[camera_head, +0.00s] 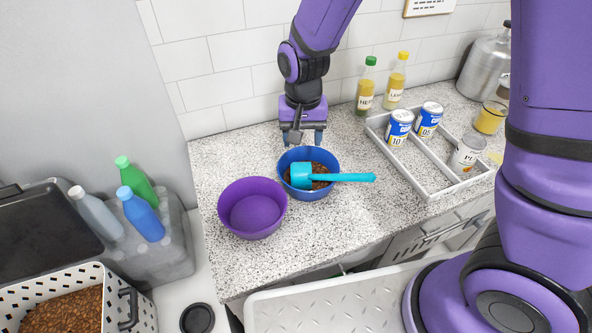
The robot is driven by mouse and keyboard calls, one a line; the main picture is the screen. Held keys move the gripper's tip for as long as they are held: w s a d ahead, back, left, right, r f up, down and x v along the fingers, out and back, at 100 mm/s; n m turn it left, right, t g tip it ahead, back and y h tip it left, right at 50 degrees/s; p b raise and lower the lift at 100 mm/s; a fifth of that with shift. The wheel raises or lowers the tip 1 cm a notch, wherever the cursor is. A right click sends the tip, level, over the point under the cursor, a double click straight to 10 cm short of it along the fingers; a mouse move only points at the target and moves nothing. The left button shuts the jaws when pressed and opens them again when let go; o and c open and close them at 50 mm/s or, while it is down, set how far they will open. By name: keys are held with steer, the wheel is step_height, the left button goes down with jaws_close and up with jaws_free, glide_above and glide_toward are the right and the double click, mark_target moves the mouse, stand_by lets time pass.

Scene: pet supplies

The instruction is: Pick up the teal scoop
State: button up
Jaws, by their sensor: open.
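The teal scoop (340,177) lies across the top of a blue bowl (317,193) of brown kibble. Its cup (301,175) is inside the bowl at the left, and its handle sticks out over the right rim. My gripper (303,140) points down just behind the bowl, near the wall side. It is open and empty, with its fingertips a little short of the bowl's back rim. I cannot tell its exact height above the counter.
A purple bowl (252,222) stands to the left of the blue bowl, close to it. The speckled counter (345,232) is clear in front.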

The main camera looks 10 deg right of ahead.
mark_target(301, 164)
step_height(301, 164, down, 5)
steer(key=shift+r, duration=0.2)
steer(key=shift+s+a+f, duration=0.1)
steer(key=shift+f, duration=1.2)
steer(key=shift+s+f, duration=0.1)
steer(key=shift+f, duration=1.2)
steer(key=c, duration=0.6)
steer(key=shift+c, duration=0.2)
steer(key=shift+r, duration=0.15)
step_height(301, 164, up, 9)
steer(key=shift+r, duration=0.4)
